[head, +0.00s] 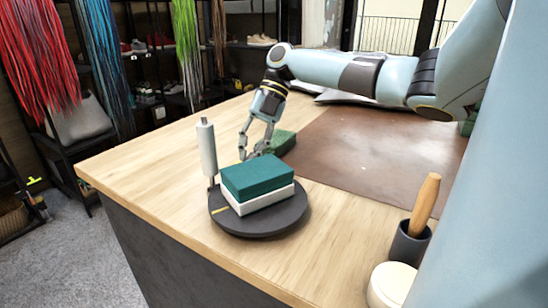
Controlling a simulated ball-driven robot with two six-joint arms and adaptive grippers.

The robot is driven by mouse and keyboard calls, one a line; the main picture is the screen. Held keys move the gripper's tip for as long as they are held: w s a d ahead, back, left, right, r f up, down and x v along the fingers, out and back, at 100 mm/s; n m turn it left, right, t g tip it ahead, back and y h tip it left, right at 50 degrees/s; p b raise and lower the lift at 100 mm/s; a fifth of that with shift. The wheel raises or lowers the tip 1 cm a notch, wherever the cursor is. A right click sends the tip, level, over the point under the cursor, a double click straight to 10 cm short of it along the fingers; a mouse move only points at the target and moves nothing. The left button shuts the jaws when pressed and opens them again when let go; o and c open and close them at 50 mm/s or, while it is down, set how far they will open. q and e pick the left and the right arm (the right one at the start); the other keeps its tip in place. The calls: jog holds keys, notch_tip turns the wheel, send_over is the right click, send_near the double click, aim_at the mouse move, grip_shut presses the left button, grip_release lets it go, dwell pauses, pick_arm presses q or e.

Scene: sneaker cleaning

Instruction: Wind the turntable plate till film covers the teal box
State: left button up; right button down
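The teal box (257,176), with a white lower part (262,203), sits on the dark round turntable plate (262,228). An upright white film roll (207,150) stands on a thin post at the plate's left rear. I see no film stretched between the roll and the box, though clear film may be too faint to tell. My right gripper (252,153) points down just behind the box, near the plate's far side. Its fingers look apart with nothing between them. Contact with the plate cannot be told. My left gripper is out of view.
A green block (283,141) lies just right of my gripper, by a brown mat (370,150). A dark cup with a wooden handle (411,240) and a round cream-topped thing (392,285) stand front right. Bare wooden table (135,165) lies left of the roll.

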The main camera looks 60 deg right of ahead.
jog(key=shift+w+a+b, duration=0.3)
jog(key=shift+w+a, duration=0.3)
jog(key=shift+a, duration=0.05)
jog(key=shift+w+a+b, duration=0.3)
jog(key=shift+w+a, duration=0.2)
jog(key=shift+a, duration=0.4)
jog(key=shift+w+a, duration=0.1)
jog(key=shift+a, duration=0.05)
